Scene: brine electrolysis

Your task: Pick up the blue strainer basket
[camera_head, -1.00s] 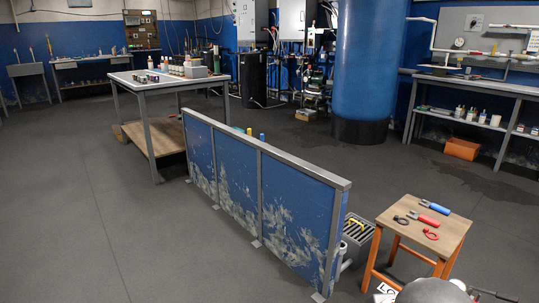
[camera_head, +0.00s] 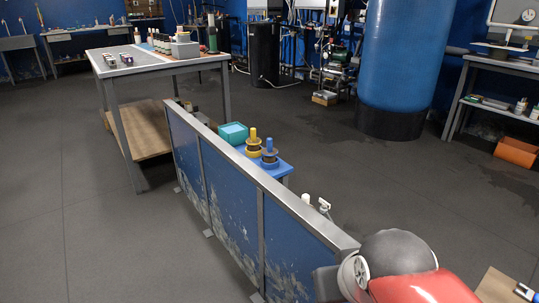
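A blue piece with an upright post and a dark, round middle (camera_head: 269,153) stands on a small blue stand (camera_head: 285,167) behind the low panel; it looks like the blue strainer basket. A similar yellow piece (camera_head: 253,147) stands just left of it, and an open teal tray (camera_head: 233,132) is further left. The panel's top rail hides part of the stand. Part of my red and grey arm fills the lower right of the head view. My gripper's fingers do not show.
A long blue panel with a metal frame (camera_head: 228,190) lies between the left floor and the stand. A grey table (camera_head: 150,68) is at the upper left, a wide blue tank (camera_head: 402,60) at the back. The left floor is clear.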

